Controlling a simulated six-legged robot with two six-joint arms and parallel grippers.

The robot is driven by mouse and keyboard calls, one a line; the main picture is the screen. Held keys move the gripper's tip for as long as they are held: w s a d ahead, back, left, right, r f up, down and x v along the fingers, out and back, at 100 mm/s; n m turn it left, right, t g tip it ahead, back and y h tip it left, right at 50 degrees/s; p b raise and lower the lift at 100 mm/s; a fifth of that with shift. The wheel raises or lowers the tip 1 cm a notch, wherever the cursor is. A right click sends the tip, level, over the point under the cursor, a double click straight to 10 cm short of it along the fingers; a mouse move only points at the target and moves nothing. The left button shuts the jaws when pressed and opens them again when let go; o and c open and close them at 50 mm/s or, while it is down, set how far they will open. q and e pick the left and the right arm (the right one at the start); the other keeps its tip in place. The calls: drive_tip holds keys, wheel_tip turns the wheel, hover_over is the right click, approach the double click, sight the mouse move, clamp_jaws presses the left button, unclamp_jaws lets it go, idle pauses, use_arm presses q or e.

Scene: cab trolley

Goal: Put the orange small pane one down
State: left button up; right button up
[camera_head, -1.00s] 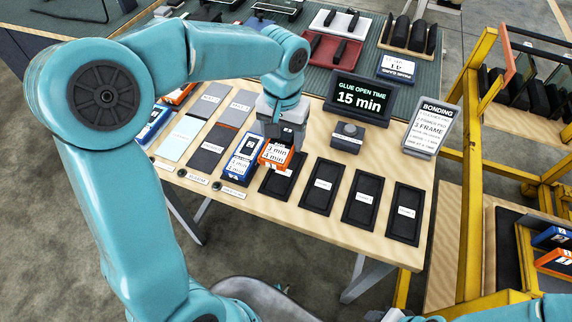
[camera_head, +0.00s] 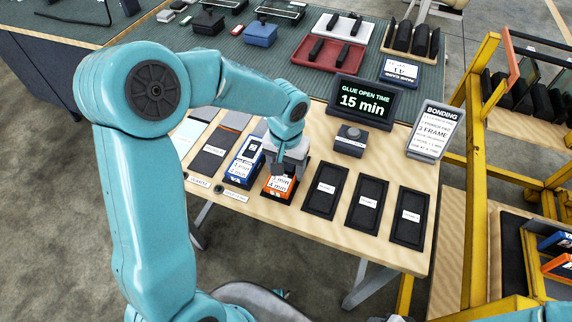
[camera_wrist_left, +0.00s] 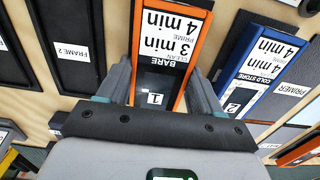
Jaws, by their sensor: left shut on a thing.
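The orange small pane (camera_head: 279,187), with a white label of minutes, lies over the leftmost dark frame tray and hides most of it. My left gripper (camera_head: 286,168) is shut on the pane at its far end. In the left wrist view the orange pane (camera_wrist_left: 170,50) sits between the two fingers, its label reading "BARE" and the number 1. Whether it touches the tray or is just above it, I cannot tell. A blue pane (camera_head: 243,165) lies just left of it. It also shows in the left wrist view (camera_wrist_left: 262,65). My right gripper is not in view.
Three empty dark frame trays, from the nearest tray (camera_head: 325,188) to the far right tray (camera_head: 409,217), stand to the right. Behind are a grey button box (camera_head: 350,140), a timer screen (camera_head: 362,101) and a bonding sign (camera_head: 435,130). A yellow rack (camera_head: 478,150) stands right.

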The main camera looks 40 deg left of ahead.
sight(286, 169)
use_arm(q)
drive_tip(key=o, duration=1.2)
drive_tip(key=shift+f, duration=0.1)
drive_tip(key=shift+w+r+p, duration=0.1)
drive_tip(key=shift+r+p, duration=0.2)
drive_tip(key=shift+r, duration=0.1)
wheel_tip(286, 169, up, 12)
drive_tip(key=p, duration=0.1)
drive_tip(key=shift+f, duration=0.2)
